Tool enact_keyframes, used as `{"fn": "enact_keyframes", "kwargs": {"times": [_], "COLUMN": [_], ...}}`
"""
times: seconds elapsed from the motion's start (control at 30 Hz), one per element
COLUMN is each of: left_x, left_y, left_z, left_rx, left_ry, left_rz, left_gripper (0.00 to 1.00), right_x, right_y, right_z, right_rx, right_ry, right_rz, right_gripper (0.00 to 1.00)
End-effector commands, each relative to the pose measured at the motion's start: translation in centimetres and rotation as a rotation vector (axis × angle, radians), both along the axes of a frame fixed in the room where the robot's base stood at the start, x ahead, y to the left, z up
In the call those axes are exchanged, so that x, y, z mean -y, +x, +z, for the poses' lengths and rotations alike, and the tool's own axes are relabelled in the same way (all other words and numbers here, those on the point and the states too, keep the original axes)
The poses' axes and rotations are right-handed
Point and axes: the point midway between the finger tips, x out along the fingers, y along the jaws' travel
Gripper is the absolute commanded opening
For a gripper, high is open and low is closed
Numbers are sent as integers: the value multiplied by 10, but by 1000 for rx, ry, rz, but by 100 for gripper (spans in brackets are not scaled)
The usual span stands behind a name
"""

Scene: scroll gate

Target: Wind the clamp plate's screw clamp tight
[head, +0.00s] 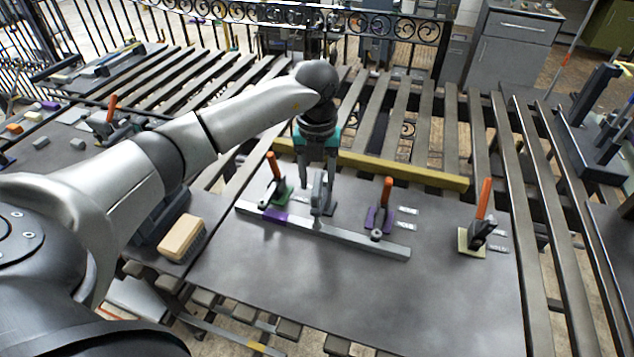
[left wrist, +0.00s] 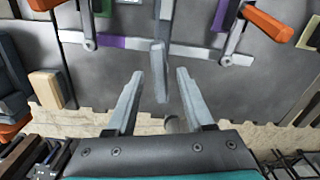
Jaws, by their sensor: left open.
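The clamp plate (head: 300,290) is a dark grey board lying on slats. The screw clamp (head: 320,197), grey, stands at its middle, at a long pale bar (head: 340,237) with a purple patch. My left gripper (head: 318,180) points down over the clamp from behind, open. In the left wrist view the clamp's grey upright part (left wrist: 160,70) shows between the two spread fingers (left wrist: 158,78), with gaps on both sides, so nothing seems gripped. The clamp's lower part is partly hidden by my fingers. My right gripper is out of view.
Orange-handled toggle clamps on green (head: 281,193), purple (head: 379,220) and yellow (head: 471,241) bases stand on the plate. A yellow bar (head: 400,173) lies along its back. A wooden-backed brush (head: 182,238) lies at left. The plate's front is bare.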

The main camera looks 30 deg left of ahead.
Motion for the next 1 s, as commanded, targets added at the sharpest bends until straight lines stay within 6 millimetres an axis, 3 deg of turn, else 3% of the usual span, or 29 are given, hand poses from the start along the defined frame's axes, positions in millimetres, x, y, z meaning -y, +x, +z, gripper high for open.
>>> {"fn": "enact_keyframes", "kwargs": {"times": [0.17, 0.47, 0.9, 1.0], "left_x": [0, 0, 0, 0], "left_y": [0, 0, 0, 0], "left_z": [-13, -15, -15, -14], "left_rx": [-1, 0, 0, 0], "left_ry": [0, 0, 0, 0], "left_rz": [0, -1, 0, 0], "left_gripper": [52, 52, 3, 0], "right_x": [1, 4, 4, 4], "right_y": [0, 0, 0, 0], "right_z": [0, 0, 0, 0], "right_rx": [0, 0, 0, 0], "right_ry": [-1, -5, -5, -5], "right_rz": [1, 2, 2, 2], "right_gripper": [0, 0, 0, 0]}}
